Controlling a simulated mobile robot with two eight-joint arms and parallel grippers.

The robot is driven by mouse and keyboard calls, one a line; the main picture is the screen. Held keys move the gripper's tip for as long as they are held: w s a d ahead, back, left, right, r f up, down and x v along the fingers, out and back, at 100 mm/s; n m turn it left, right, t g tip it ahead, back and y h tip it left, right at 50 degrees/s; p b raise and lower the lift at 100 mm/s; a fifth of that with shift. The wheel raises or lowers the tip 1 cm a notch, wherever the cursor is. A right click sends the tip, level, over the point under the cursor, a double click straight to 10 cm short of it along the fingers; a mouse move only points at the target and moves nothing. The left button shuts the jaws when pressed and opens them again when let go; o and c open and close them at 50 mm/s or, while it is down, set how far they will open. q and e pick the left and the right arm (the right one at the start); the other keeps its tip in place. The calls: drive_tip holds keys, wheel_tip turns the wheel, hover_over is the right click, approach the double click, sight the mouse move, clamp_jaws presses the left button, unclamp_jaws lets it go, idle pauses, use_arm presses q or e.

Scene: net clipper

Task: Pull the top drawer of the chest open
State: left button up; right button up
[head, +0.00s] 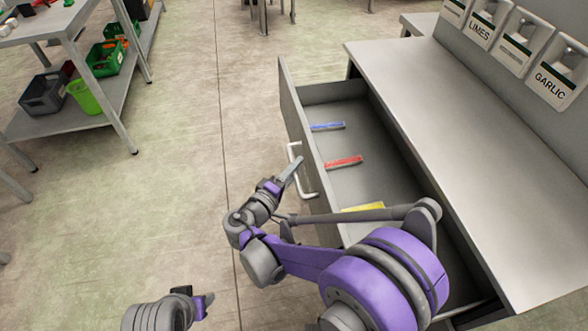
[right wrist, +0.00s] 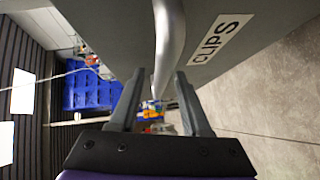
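The top drawer (head: 345,185) of the grey chest (head: 455,125) is pulled well out, its inside showing. Its white bar handle (head: 312,188) is on the front, left of the drawer in the head view. My right gripper (head: 292,172) is at this handle. In the right wrist view the handle (right wrist: 170,40) runs between the two spread fingers of the right gripper (right wrist: 160,92), with gaps beside it; no firm grip shows. The drawer front bears a "CLIPS" label (right wrist: 220,38). My left gripper (head: 203,304) is low in the head view, away from the chest; its fingers are unclear.
Blue (head: 327,126), red (head: 343,162) and yellow (head: 363,207) clips lie in the drawer. My right arm crosses over its near end. Labelled dispensers (head: 555,72) stand along the chest's back. A shelf rack (head: 95,95) is at upper left. The floor (head: 180,150) between is clear.

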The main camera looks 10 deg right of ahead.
drive_tip(key=p+v, duration=0.1)
drive_tip(key=v, duration=0.9)
drive_tip(key=shift+s+a, duration=0.25)
drive_tip(key=shift+s, duration=0.05)
drive_tip(key=shift+r, duration=0.1)
